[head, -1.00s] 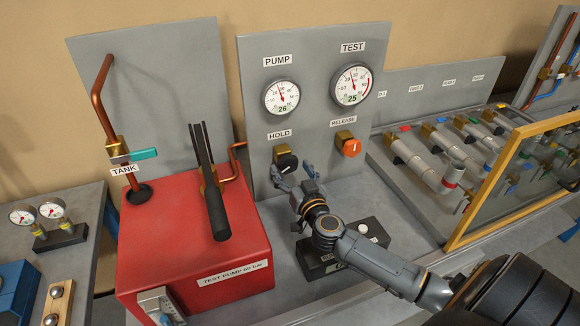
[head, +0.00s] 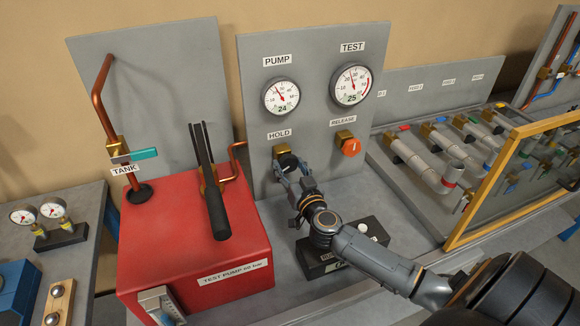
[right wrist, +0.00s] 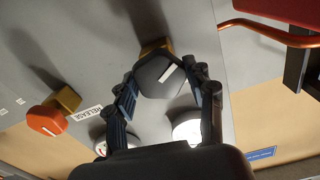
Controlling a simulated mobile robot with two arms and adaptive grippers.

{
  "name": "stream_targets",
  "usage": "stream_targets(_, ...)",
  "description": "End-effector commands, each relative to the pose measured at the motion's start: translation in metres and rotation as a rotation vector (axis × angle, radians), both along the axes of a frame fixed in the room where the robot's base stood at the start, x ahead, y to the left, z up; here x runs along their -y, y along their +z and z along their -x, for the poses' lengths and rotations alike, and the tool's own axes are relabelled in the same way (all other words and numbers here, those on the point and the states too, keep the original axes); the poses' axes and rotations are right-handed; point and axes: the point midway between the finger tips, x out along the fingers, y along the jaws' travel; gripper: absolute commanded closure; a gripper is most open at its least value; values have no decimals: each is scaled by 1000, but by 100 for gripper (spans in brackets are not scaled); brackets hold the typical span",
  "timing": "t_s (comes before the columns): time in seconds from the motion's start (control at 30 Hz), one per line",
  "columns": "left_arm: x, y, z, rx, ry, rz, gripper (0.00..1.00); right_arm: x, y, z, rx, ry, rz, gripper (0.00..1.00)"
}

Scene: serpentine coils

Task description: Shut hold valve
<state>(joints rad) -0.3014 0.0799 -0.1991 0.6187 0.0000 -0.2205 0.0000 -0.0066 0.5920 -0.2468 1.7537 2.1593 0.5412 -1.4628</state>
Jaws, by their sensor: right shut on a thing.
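The hold valve is a black knob (head: 288,161) on a brass body, under the HOLD label (head: 279,134) on the grey panel. My right gripper (head: 283,172) reaches it from the front and is shut on the knob. In the right wrist view the black knob (right wrist: 160,75) sits between the two fingers of the right gripper (right wrist: 165,92), and a white line marks its face. The PUMP gauge (head: 281,97) reads 24 and the TEST gauge (head: 350,86) reads 25. My left gripper is not in view.
An orange RELEASE knob (head: 350,147) sits to the right of the hold knob. The red test pump (head: 185,262) with its black lever (head: 217,213) stands on the left. A yellow-framed clear guard (head: 468,238) stands on the right.

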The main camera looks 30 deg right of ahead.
Motion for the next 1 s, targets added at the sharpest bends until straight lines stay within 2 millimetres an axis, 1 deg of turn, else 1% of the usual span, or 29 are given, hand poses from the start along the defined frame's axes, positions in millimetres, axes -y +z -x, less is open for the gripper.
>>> stream_targets(0.27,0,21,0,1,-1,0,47,0,4,0,32,0,-140,78)
stream_targets(0.5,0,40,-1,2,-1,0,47,0,4,0,82,-1,-350,78)
stream_targets(0.7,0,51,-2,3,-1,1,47,0,2,0,127,-2,-535,78)
stream_targets(1.0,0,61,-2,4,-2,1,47,0,1,0,195,-2,-813,78)
